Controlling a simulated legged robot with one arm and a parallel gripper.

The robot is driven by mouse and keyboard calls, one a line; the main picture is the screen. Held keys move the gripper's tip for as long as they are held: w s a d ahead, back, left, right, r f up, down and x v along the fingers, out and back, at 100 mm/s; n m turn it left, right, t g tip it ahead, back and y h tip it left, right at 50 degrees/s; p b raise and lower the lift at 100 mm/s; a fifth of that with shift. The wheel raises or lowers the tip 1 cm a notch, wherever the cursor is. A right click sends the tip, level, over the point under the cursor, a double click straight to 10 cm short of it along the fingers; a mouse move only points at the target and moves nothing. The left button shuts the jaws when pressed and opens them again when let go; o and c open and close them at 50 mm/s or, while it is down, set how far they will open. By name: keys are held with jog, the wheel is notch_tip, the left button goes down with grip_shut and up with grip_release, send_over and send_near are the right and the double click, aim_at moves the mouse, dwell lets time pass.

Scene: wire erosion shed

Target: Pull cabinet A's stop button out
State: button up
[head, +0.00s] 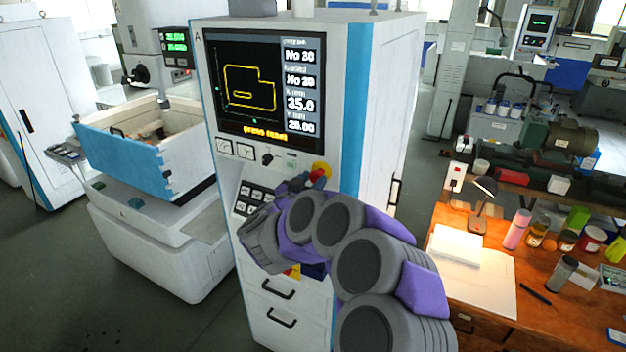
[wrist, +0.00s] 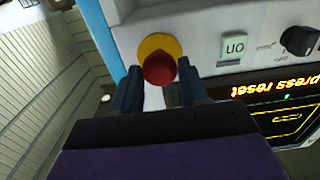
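Cabinet A (head: 385,95) is a white and blue cabinet with a lit screen, marked "A" at its top left. Its stop button is a red knob on a yellow ring (head: 321,167), at the right of the panel below the screen. In the wrist view the red stop button (wrist: 159,69) shows whole, in front of the yellow ring. My gripper (wrist: 159,78) has its two dark fingers apart, one on each side of the button, close to it. I see no clear contact. In the head view my gripper (head: 300,183) is at the panel, and my arm hides part of the cabinet front.
The screen (head: 262,88) shows a yellow outline and an orange "press reset" line. A green button (wrist: 235,46) and a black knob (wrist: 299,40) are beside the stop button. A wooden bench (head: 455,214) with a lamp and bottles stands at the right. Grey floor is free at the left.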

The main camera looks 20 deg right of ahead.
jog(key=o, duration=0.4)
jog(key=shift+a, duration=0.35)
jog(key=shift+s, duration=0.1)
jog(key=shift+v, duration=8.65)
jog(key=shift+a, duration=0.1)
